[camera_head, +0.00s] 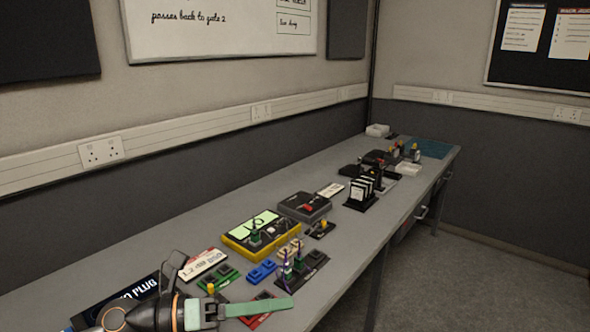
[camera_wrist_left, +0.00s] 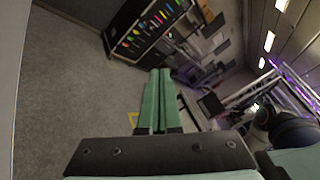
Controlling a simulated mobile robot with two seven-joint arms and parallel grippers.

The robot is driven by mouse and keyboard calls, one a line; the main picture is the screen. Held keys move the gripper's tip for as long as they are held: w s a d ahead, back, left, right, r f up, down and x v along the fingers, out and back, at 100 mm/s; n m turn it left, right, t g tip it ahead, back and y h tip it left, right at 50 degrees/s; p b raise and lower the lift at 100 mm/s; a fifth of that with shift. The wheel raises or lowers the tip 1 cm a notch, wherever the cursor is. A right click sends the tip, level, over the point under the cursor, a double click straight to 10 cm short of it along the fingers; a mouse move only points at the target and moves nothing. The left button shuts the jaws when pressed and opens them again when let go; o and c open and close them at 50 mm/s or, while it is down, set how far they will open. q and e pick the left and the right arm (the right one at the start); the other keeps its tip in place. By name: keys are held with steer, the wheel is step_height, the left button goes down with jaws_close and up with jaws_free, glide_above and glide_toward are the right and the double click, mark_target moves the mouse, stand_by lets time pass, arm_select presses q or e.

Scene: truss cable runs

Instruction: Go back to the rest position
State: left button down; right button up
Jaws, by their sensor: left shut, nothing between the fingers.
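My left gripper (camera_head: 284,304) reaches in from the lower left of the head view, over the near end of the grey bench (camera_head: 150,250). Its green fingers point to the right. In the left wrist view the two green fingers (camera_wrist_left: 160,74) lie side by side, shut with nothing between them. Parts of the bench and the things below the gripper are hidden by it. My right gripper is in neither view.
Close to the gripper are a red block (camera_head: 258,317), a green block (camera_head: 223,276) and a purple-and-green cable stand (camera_head: 296,270). Beyond are a yellow-framed device (camera_head: 250,238) and a black card rack (camera_head: 361,194). The floor (camera_head: 470,290) at right is clear.

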arm_select(q)
steer(key=w+a+r+n+t+y, duration=0.2)
steer(key=a+n+t, duration=0.1)
steer(key=n+t, duration=0.5)
steer(key=w+a+r+n+t+y, duration=0.1)
steer(key=w+a+n+t+y, duration=0.15)
steer(key=n+t, duration=0.6)
steer(key=s+a+f+n+g+y, duration=0.25)
steer(key=a+f+n+y, duration=0.35)
steer(key=n, duration=0.3)
steer(key=s+a+f+n+g+y, duration=0.1)
steer(key=a+f+n+g+y, duration=0.2)
steer(key=a+f+n+y, duration=0.35)
steer(key=s+f+n+g, duration=0.7)
steer(key=s+f+g, duration=0.4)
steer(key=s+f, duration=0.85)
steer(key=w+d+f+t+h, duration=0.2)
steer(key=w+d+f+t, duration=0.1)
steer(key=f, duration=0.6)
steer(key=shift+d+t, duration=0.9)
steer(key=shift+t, duration=0.2)
